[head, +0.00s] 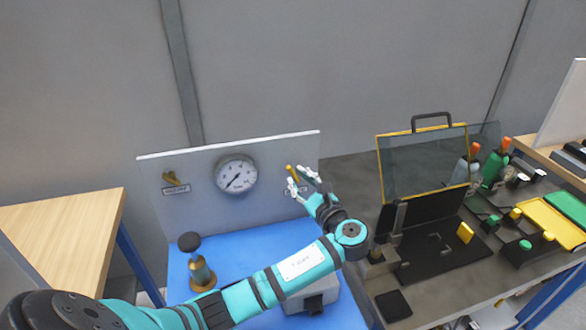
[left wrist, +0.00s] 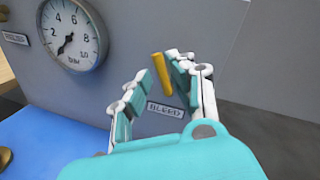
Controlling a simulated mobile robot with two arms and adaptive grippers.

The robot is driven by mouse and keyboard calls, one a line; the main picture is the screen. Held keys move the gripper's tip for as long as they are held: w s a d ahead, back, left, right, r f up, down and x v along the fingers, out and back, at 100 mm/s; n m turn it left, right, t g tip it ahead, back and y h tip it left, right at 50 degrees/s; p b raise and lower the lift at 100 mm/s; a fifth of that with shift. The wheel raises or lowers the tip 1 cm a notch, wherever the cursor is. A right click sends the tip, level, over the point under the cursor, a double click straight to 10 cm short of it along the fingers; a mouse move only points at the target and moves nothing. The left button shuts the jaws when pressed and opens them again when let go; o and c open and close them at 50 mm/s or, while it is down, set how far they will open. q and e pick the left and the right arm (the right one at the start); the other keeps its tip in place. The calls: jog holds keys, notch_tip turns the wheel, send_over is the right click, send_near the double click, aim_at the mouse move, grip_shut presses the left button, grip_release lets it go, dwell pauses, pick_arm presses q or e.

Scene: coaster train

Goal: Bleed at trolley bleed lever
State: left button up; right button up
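The bleed lever (head: 291,171) is a small yellow handle on the grey upright panel (head: 265,160) of the blue trolley. In the left wrist view the yellow lever (left wrist: 161,74) stands slightly tilted above a plate marked BLEED (left wrist: 165,108). My left gripper (head: 301,179) is open at the lever. In the left wrist view the lever shows between its fingers, nearer the right finger; I cannot tell whether they touch. The round gauge (head: 236,174) is left of the lever, with its needle pointing to the lower left. My right gripper is out of view.
A brass fitting with a black knob (head: 200,270) and a grey box (head: 318,298) are on the blue top (head: 230,245). A bench with a tinted guard (head: 425,160) stands right; a wooden table (head: 65,230) stands left.

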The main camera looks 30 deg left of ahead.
aim_at(292, 172)
pick_arm(q)
jog(key=shift+p+x, duration=0.3)
jog(key=shift+x, duration=1.6)
grip_shut()
